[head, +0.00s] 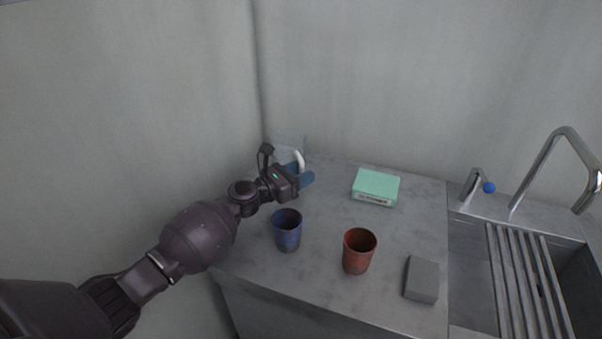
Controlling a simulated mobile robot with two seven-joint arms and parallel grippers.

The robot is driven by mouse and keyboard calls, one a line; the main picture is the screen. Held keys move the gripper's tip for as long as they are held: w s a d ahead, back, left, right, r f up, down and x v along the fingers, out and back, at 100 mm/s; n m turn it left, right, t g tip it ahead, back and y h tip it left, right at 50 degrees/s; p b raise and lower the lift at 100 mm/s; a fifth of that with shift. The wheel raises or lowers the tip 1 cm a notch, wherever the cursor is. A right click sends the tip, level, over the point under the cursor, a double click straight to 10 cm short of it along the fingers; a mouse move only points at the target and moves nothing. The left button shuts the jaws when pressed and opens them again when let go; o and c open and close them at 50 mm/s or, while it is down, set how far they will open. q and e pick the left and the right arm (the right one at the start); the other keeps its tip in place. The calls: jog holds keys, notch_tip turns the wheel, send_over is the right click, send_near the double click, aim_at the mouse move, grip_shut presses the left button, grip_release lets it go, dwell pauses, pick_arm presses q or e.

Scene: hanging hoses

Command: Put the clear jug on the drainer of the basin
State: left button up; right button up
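The clear jug (287,143) stands at the back left corner of the counter, against the wall. It is see-through and faint, with a white curved handle (300,159) on its right side. My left gripper (301,175) is right at the jug, with its blue fingers by the lower end of the handle. The gripper hides the jug's lower part, and whether the fingers close on the handle is unclear. The basin's drainer (517,282), a slatted grey rack, lies across the basin (470,267) at the right. My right gripper is not in view.
A blue cup (287,231) stands just in front of my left gripper. A red cup (358,252), a grey block (422,279) and a mint green box (376,187) stand between jug and basin. A tall tap (545,160) and a small blue-tipped lever (476,184) rise behind the basin.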

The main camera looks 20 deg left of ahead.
pick_arm(q)
jog(key=shift+s+r, duration=0.1)
jog(key=shift+r, duration=0.15)
jog(key=p+v, duration=0.2)
jog(key=v, duration=0.8)
jog(key=shift+s+a+p, duration=0.2)
jog(key=shift+s+p, duration=0.1)
jog(key=shift+s+a+f, duration=0.1)
jog(key=shift+s+a, duration=0.25)
jog(key=shift+s, duration=0.1)
